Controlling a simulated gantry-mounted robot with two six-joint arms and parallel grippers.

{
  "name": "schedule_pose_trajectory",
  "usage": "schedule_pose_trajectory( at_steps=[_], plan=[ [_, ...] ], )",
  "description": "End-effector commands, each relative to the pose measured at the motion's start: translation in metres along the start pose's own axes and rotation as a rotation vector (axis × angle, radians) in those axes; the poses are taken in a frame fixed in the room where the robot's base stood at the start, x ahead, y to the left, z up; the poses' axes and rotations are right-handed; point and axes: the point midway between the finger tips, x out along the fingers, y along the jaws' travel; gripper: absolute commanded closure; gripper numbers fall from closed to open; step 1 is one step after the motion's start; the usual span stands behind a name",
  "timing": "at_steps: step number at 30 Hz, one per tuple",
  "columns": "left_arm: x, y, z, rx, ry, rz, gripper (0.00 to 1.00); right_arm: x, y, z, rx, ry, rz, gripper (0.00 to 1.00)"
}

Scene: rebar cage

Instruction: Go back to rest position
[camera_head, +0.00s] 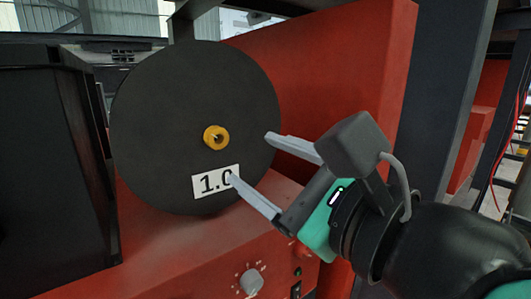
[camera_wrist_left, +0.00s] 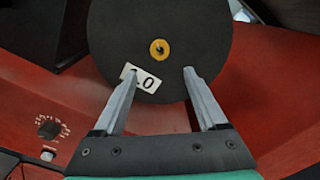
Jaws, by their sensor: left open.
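My left gripper (camera_head: 250,157) is open, with its two pale fingers apart and nothing between them. Its arm comes in from the lower right in the head view. The fingers point at a large black disc (camera_head: 165,105) with a yellow hub (camera_head: 216,137) and a white label reading 1.0 (camera_head: 210,183). In the left wrist view the fingertips (camera_wrist_left: 160,72) overlap the lower part of the disc, below its hub (camera_wrist_left: 159,49), and one finger partly covers the label. I cannot tell whether the fingertips touch the disc. My right gripper is not in view.
The disc stands in front of a red machine body (camera_head: 320,75) with a grey knob (camera_head: 251,281) low on its panel. A black box (camera_head: 45,170) stands close on the left. A dark upright post (camera_head: 440,100) rises behind my arm on the right.

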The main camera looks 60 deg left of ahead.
Motion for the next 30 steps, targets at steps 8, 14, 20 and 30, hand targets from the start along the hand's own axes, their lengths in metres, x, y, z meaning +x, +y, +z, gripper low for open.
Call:
schedule_pose_trajectory(
  at_steps=[8,14,20,30],
  plan=[
    [-0.009,0.000,0.000,-0.001,-0.001,0.000,0.25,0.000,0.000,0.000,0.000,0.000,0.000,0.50],
    [-0.009,0.000,0.000,-0.001,-0.001,0.000,0.25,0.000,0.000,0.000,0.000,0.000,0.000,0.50],
    [-0.008,0.000,0.000,-0.001,-0.003,0.002,0.25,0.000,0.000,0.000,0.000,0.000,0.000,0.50],
    [0.049,0.047,0.038,0.061,-0.466,0.054,0.25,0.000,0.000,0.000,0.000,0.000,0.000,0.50]
  ],
)
